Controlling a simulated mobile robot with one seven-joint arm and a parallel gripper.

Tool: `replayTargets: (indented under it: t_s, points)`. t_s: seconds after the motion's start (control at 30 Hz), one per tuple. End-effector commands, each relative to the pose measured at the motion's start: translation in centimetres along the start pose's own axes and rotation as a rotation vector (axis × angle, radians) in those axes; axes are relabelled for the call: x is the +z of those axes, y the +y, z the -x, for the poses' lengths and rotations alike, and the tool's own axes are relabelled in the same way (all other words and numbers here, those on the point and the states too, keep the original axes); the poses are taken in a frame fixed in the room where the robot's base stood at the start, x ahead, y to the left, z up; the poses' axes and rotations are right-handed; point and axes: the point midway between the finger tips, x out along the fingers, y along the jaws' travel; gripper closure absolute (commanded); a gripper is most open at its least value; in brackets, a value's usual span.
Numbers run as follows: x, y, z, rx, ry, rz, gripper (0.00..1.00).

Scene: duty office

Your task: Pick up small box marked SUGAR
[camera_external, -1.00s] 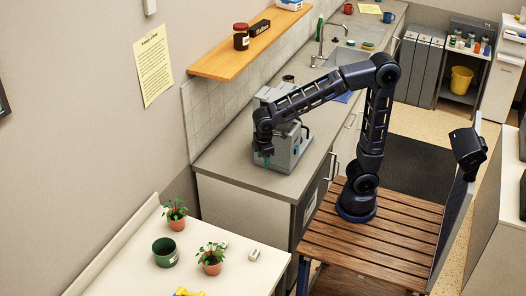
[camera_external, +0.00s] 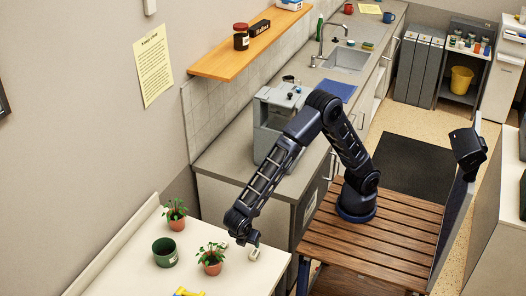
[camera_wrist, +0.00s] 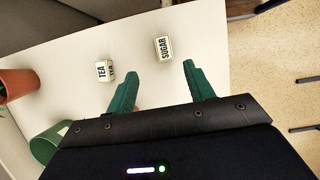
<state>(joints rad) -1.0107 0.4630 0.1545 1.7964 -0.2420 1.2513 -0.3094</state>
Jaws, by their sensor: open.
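The small white box marked SUGAR (camera_wrist: 164,48) stands on the white table in the wrist view, just beyond the fingertips and roughly between their lines. It also shows in the external view (camera_external: 254,254), just by the end of my arm. My gripper (camera_wrist: 160,70) is open, with its two green fingers apart and nothing between them. In the external view my gripper (camera_external: 246,238) is low over the right part of the table. A similar box marked TEA (camera_wrist: 105,72) stands to the left, outside the left finger.
A potted plant (camera_external: 211,263) stands left of the boxes, with a green pot (camera_external: 165,252) and another plant (camera_external: 175,214) farther left. A yellow object (camera_external: 188,292) lies at the front. The white table's edge is close to the right of SUGAR.

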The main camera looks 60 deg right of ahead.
Motion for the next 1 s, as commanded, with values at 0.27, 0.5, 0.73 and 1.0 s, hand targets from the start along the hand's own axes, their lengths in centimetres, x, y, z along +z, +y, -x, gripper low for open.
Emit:
replayTargets:
  t_s: [0.27, 0.5, 0.73, 1.0]
  points:
    - [-0.6, -0.4, -2.7, 0.001, -0.010, 0.016, 0.47]
    - [-0.6, -0.4, -5.5, 0.001, -0.008, 0.015, 0.47]
    - [-0.6, -0.5, -7.0, 0.001, -0.008, 0.015, 0.47]
    - [-0.7, -0.6, -10.4, 0.001, -0.008, 0.014, 0.47]
